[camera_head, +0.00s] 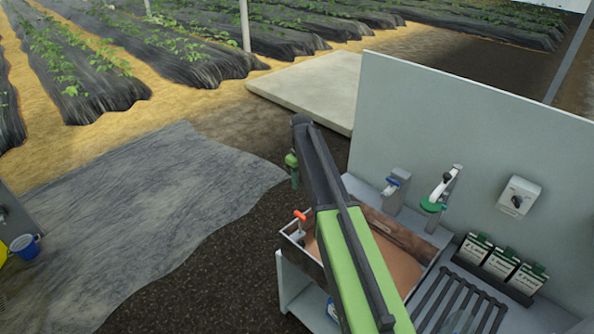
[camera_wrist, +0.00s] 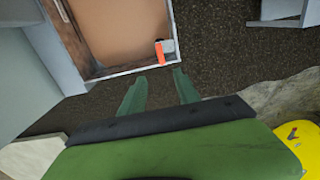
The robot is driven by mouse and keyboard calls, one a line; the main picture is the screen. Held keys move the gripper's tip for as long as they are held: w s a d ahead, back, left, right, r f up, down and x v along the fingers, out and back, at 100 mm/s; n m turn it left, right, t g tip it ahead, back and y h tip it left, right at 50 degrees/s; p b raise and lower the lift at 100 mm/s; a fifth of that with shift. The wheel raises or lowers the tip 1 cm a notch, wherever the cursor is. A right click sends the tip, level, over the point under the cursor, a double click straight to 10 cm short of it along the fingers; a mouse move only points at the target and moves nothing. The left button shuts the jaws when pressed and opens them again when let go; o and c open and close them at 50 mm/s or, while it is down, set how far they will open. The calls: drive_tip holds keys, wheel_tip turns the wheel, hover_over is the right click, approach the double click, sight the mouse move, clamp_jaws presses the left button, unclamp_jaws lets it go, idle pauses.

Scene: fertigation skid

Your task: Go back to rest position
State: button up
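My gripper (camera_wrist: 159,76) shows in the wrist view with its two green fingers apart and nothing between them. Beyond the fingertips are dark ground and the near edge of a tank. In the head view my green and black arm reaches up across the middle. The gripper hangs small below the arm's far end (camera_head: 294,172), pointing down; its fingers are too small to judge there. It is left of and behind the tank, apart from it.
An open tank (camera_head: 287,249) of brown liquid has an orange handle (camera_head: 300,215) at its corner, also in the wrist view (camera_wrist: 160,52). A grey panel (camera_head: 450,120) stands behind the bench. Cartons (camera_head: 500,263) and a black rack (camera_head: 460,300) are at right. Open ground lies left.

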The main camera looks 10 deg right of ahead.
drive_tip(key=s+f+b, duration=1.1)
drive_tip(key=f+b, duration=0.2)
drive_tip(key=s+f+m+b, duration=0.2)
drive_tip(key=s+m, duration=0.1)
drive_tip(key=s, duration=0.5)
drive_tip(key=s+d+f+m+b, duration=0.1)
drive_tip(key=s+f+m+b, duration=0.2)
drive_tip(key=s, duration=0.6)
drive_tip(key=shift+m, duration=0.6)
